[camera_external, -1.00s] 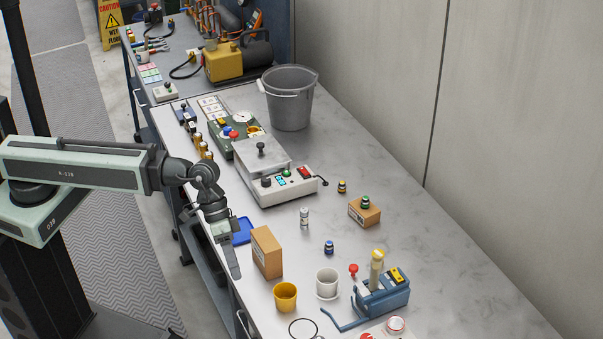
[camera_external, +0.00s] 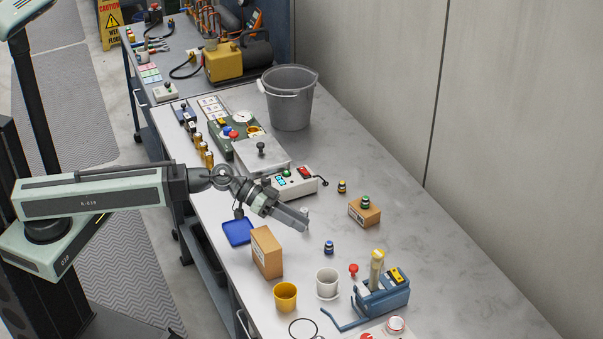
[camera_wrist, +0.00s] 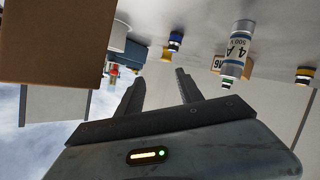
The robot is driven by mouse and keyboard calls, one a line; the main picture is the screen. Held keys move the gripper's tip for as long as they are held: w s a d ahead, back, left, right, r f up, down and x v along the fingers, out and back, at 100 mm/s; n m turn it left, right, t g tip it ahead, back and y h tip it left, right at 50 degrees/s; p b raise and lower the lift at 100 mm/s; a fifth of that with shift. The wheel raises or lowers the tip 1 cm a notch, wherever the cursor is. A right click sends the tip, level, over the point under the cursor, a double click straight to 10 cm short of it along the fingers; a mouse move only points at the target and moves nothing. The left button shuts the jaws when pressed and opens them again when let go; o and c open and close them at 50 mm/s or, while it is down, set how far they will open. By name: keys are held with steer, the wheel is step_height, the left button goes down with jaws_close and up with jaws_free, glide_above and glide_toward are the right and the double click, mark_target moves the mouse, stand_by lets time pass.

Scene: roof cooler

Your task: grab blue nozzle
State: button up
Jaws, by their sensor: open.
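The blue nozzle (camera_external: 329,247) is a small dark piece with a blue top, standing on the bench right of the cardboard box. In the wrist view, which is upside down, a small blue piece with a yellowish band (camera_wrist: 175,42) appears to be it, beyond the fingertips. My gripper (camera_external: 304,222) is above the bench, up and left of the nozzle and apart from it. In the wrist view its two fingers (camera_wrist: 158,88) are spread with nothing between them.
A cardboard box (camera_external: 266,252) stands close below my gripper. A labelled vial (camera_wrist: 240,45) is close to the right finger in the wrist view. A white cup (camera_external: 327,281), yellow cup (camera_external: 285,296) and blue device (camera_external: 382,293) stand nearby. The bench (camera_external: 440,270) is clear at right.

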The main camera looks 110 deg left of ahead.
mark_target(327, 242)
steer(key=a+f+m, duration=0.1)
steer(key=f+m+b, duration=0.1)
steer(key=f, duration=0.1)
steer(key=shift+a+y, duration=0.4)
steer(key=shift+w+f+m+b, duration=0.1)
steer(key=shift+f+m+b, duration=0.15)
steer(key=shift+m+b, duration=0.35)
steer(key=shift+w+d+f+m, duration=0.1)
steer(key=shift+d+f+m, duration=0.1)
steer(key=shift+m, duration=0.7)
steer(key=shift+b+x, duration=1.25)
steer(key=shift+x, duration=2.6)
steer(key=shift+r, duration=0.2)
jaws_close()
